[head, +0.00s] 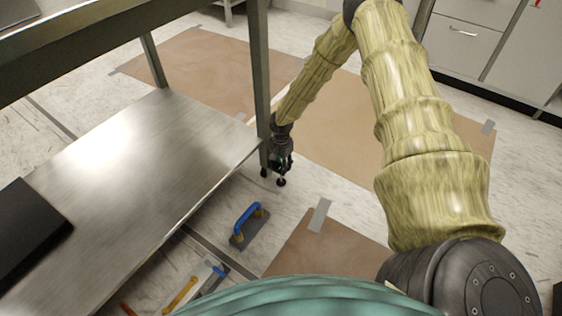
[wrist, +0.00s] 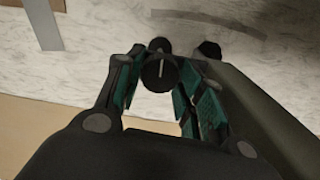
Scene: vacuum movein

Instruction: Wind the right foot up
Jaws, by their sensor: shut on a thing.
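The metal bench's near leg (head: 259,85) comes down to the floor beside my gripper (head: 281,162). In the wrist view, my gripper (wrist: 158,82) has its green-padded fingers closed around a round black foot (wrist: 161,73) with a white line on its face. A black foot also shows at the floor just below my gripper (head: 281,183) in the head view. I cannot tell how far the held foot is wound.
The bench's steel lower shelf (head: 120,165) is close on the left, with a dark flat object (head: 30,232) on it. A blue-handled trowel (head: 250,226) and other tools (head: 185,292) lie on the floor. Brown sheets (head: 345,135) taped down cover part of the floor.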

